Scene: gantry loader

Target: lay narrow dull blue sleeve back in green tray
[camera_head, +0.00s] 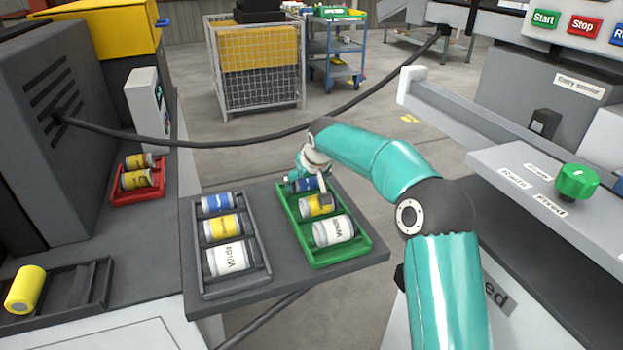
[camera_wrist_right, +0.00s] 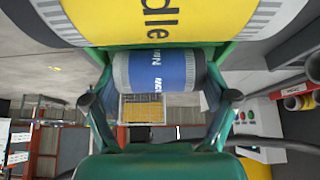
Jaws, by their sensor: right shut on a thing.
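The narrow dull blue sleeve (camera_head: 306,185) is at the far end of the green tray (camera_head: 327,259), beyond the yellow sleeve and the white sleeve. My right gripper (camera_head: 306,180) is over that far end, shut on the blue sleeve. In the right wrist view the blue sleeve (camera_wrist_right: 165,70) lies across between the two fingers, just below the large yellow sleeve (camera_wrist_right: 180,20). Whether the blue sleeve rests on the tray floor or is held slightly above it cannot be told. My left gripper is not in view.
A grey tray (camera_head: 263,277) beside the green tray holds a blue, a yellow and a white sleeve. A red tray (camera_head: 150,196) with yellow sleeves and a dark rack (camera_head: 60,312) with a yellow sleeve stand left. A black cable (camera_head: 250,138) hangs behind. A control panel (camera_head: 530,175) is right.

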